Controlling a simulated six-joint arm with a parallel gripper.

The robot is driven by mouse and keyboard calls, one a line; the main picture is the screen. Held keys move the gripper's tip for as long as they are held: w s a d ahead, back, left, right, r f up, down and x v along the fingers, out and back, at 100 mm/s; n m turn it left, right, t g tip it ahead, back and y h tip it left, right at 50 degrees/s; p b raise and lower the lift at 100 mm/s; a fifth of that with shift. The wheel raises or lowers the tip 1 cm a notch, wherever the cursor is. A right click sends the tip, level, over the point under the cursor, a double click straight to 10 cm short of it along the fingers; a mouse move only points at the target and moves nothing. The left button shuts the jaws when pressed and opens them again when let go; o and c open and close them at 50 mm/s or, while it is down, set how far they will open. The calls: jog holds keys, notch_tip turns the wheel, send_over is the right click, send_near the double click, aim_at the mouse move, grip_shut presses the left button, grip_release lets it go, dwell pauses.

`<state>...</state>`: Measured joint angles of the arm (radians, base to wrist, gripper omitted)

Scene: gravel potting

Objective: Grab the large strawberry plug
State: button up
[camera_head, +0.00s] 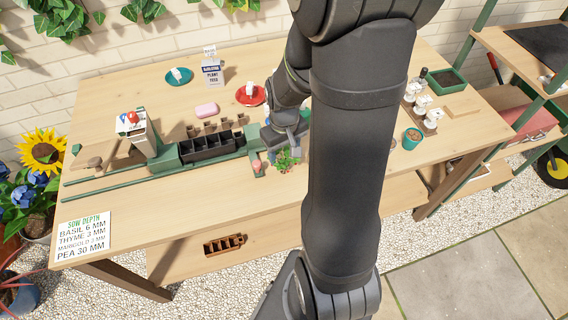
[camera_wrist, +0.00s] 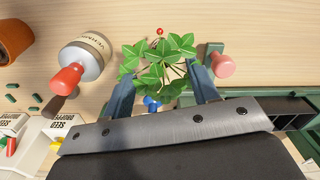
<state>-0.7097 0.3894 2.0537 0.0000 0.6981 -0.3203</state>
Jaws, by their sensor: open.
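A leafy green plant with a small red berry, which looks like the strawberry plug (camera_wrist: 160,50), fills the space ahead of my gripper in the wrist view. In the head view its leaves (camera_head: 284,161) show just below my gripper on the wooden table. My gripper (camera_wrist: 163,78) is open, with one blue-grey finger on each side of the leaves. I cannot tell whether the fingers touch the plant. Its root plug is hidden by the leaves and the gripper body. In the head view my arm covers part of my gripper (camera_head: 283,148).
A pink knob (camera_wrist: 220,65) stands close to the right finger. A black cell tray (camera_head: 208,147) sits left of my gripper. The front table strip is mostly clear.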

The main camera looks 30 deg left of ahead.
aim_at(284, 162)
jog(key=shift+s+f, duration=0.15)
jog(key=shift+f, duration=1.15)
jog(key=shift+s+f, duration=0.1)
jog(key=shift+f, duration=1.15)
jog(key=shift+c, duration=0.4)
jog(key=c, duration=1)
